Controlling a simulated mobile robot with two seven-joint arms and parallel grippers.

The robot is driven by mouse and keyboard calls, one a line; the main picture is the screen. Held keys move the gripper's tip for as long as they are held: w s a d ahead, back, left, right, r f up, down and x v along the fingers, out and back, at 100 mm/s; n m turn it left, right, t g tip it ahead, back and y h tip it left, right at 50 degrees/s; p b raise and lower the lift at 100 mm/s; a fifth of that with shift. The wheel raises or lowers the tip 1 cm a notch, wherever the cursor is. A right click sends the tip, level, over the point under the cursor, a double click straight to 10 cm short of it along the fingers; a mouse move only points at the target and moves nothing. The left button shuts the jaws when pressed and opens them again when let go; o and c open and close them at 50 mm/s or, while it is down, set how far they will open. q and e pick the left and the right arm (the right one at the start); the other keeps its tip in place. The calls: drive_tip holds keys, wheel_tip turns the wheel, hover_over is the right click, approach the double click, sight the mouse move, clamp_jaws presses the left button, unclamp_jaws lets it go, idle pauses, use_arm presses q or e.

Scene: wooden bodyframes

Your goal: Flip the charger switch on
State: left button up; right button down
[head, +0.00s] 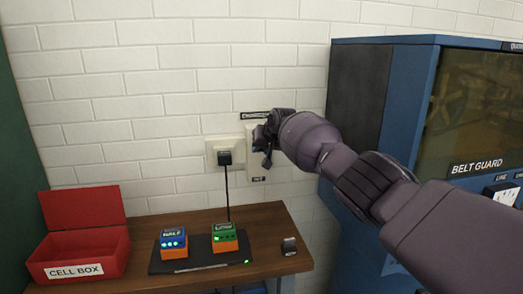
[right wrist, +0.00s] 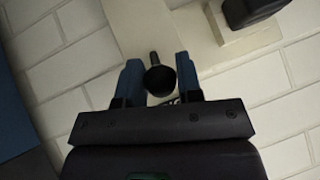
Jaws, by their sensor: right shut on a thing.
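The charger switch plate (head: 254,165) is a pale upright plate on the white brick wall, with a dark label above and one below. My right gripper (head: 265,146) is at the plate and hides most of its upper part. In the right wrist view, a dark switch lever (right wrist: 160,76) with a round end sticks out from the pale plate (right wrist: 190,28). The lever is hidden in the head view. My left gripper is not in view.
A black plug (head: 225,157) sits in an outlet left of the switch, its cord running down to a wooden table (head: 275,267). A charging pad (head: 190,267) holds a blue and a green battery pack. A red cell box (head: 80,250) stands left. A blue belt guard cabinet (head: 395,55) is right.

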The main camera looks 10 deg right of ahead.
idle(0.3)
drive_tip(key=c, duration=0.8)
unclamp_jaws()
drive_tip(key=shift+s+d+r+p, duration=0.1)
drive_tip(key=shift+s+r+p, duration=0.05)
drive_tip(key=shift+r+p, duration=0.25)
drive_tip(key=p+v, duration=0.1)
drive_tip(key=v, duration=0.9)
drive_tip(key=shift+s, duration=0.1)
